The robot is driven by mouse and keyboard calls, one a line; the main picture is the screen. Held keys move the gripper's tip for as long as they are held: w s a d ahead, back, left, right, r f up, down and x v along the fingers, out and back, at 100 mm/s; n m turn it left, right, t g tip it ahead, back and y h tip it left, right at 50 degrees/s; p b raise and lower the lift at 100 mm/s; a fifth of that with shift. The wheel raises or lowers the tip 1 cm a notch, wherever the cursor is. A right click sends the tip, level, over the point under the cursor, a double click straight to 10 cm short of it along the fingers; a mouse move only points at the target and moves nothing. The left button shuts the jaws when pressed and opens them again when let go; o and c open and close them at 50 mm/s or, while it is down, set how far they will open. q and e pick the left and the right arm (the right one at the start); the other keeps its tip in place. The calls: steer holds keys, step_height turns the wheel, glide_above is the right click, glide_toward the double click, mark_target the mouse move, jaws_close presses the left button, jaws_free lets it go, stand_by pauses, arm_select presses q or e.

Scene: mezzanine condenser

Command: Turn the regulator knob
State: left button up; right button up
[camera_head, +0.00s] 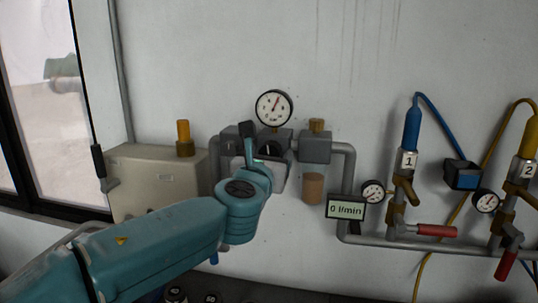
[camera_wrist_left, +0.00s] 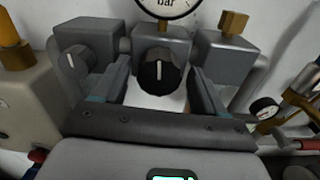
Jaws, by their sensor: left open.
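The regulator knob (camera_wrist_left: 160,77) is black with a white line pointing straight up, on the front of the grey middle block under the gauge. In the head view the knob (camera_head: 268,149) is partly hidden by my left gripper. My left gripper (camera_head: 265,158) is open in front of it. In the left wrist view its two fingers stand to the left and right of the knob, with a visible gap on each side. The round pressure gauge (camera_head: 274,107) sits above the block; its lower rim shows in the left wrist view (camera_wrist_left: 166,8). My right gripper is not in view.
Another knob (camera_wrist_left: 74,61) is on the grey block to the left. A beige box (camera_head: 160,178) with a yellow fitting stands left. A display reading 0 l/min (camera_head: 346,209), pipes, small gauges and red-handled valves (camera_head: 436,230) are right. The upper wall is bare.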

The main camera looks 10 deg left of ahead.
arm_select(q)
steer(key=shift+s, duration=0.1)
steer(key=c, duration=1)
steer(key=shift+f, duration=0.1)
